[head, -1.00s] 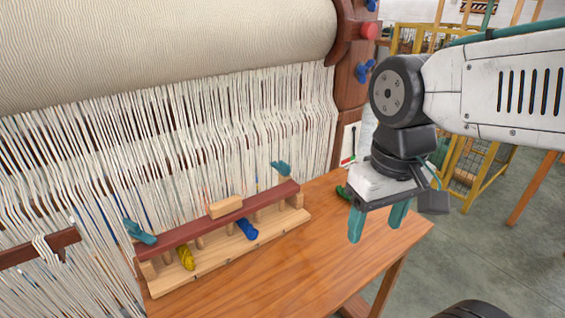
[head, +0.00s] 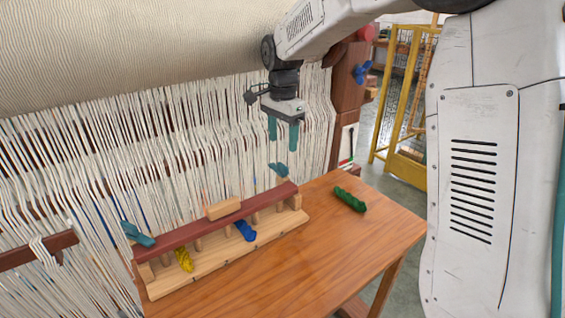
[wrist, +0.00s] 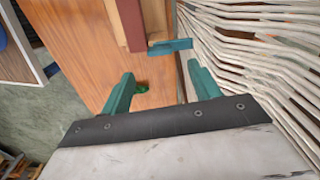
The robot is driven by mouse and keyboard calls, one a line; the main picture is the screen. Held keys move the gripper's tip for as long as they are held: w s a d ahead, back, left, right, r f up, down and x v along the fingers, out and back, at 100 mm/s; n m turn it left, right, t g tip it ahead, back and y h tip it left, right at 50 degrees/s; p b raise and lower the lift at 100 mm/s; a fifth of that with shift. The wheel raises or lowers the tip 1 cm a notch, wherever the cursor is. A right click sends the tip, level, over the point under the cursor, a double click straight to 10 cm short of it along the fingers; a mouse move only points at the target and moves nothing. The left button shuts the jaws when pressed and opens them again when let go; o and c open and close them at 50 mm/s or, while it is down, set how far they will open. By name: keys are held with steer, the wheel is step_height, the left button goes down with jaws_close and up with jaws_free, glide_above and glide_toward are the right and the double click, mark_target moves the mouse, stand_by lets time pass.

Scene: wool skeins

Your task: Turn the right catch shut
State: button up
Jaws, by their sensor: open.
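The right catch (head: 279,169) is a teal lever at the right end of the rack's dark red bar (head: 215,221). It also shows in the wrist view (wrist: 170,46), lying crosswise past the bar's end. My gripper (head: 283,138) is open and empty, pointing down above the right catch and apart from it. In the wrist view its teal fingers (wrist: 150,90) stand wide apart, with the catch beyond them. The left catch (head: 137,234), also teal, is at the bar's left end.
The rack holds a yellow skein (head: 184,260) and a blue skein (head: 245,231). A green skein (head: 349,199) lies on the wooden table (head: 330,240). The loom's white warp threads (head: 190,130) hang close behind the rack. The table's front right is clear.

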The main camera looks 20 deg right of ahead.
mark_target(283, 165)
steer(key=shift+f+m, duration=0.25)
steer(key=shift+m, duration=0.35)
step_height(283, 165, down, 8)
steer(key=shift+r, duration=0.25)
steer(key=c, duration=1)
